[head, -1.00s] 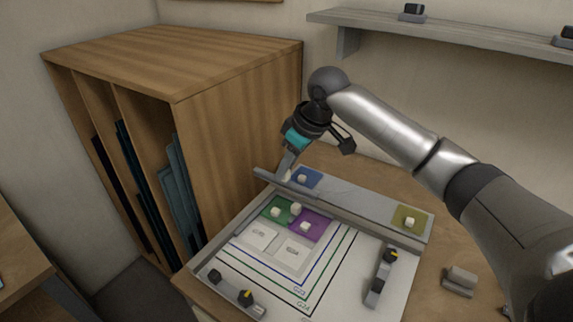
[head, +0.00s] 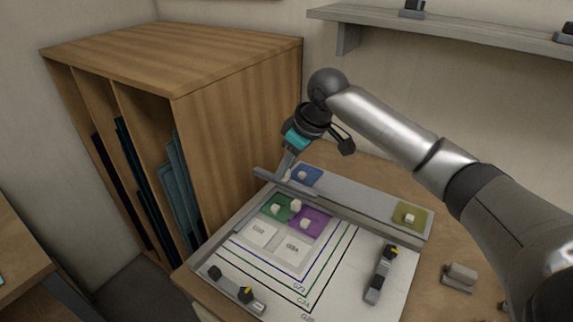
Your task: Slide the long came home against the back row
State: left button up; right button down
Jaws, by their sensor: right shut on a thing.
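The long came looks like a thin grey bar (head: 370,222), running slantwise across the back of the work board (head: 345,285). Its left end sticks out past the board's left side. My right gripper (head: 287,174) reaches down from above and is shut on the bar near its left end. The green glass piece (head: 270,209) and purple glass piece (head: 318,229), each with a pale block on it, lie just in front of the bar. Whether the bar touches them is too small to tell. My left gripper is out of view.
A blue piece (head: 314,173) and an olive piece (head: 402,218) lie behind the bar. Two clamp-like fixtures stand on the board, at front left (head: 232,288) and right (head: 378,279). A wooden rack (head: 235,140) stands close at left. A grey block (head: 459,276) lies right.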

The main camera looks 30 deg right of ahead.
aim_at(290, 187)
jog(key=shift+f+b, duration=0.85)
jog(key=shift+f, duration=3.1)
dwell(4.0)
